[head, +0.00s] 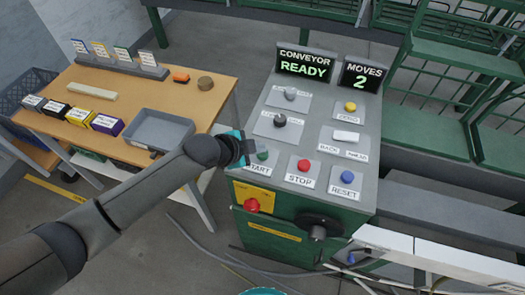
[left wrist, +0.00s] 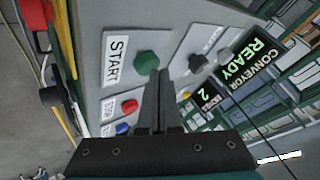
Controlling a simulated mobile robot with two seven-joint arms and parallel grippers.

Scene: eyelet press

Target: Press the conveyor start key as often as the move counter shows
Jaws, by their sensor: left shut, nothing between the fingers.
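The green start key (head: 263,155) is at the left of the control panel, above a START label (head: 257,168). It also shows in the left wrist view (left wrist: 147,62), beside the fingertips. My left gripper (head: 250,152) is shut and empty, its tips close to the start key. I cannot tell whether they touch it. The move counter (head: 360,76) reads MOVES 2, and the conveyor display (head: 306,64) reads READY.
A red STOP key (head: 304,165) and a blue RESET key (head: 347,177) stand right of the start key. Knobs, a yellow key and a white switch sit higher on the panel. A wooden table (head: 215,90) with a grey tray (head: 160,130) and small boxes stands left.

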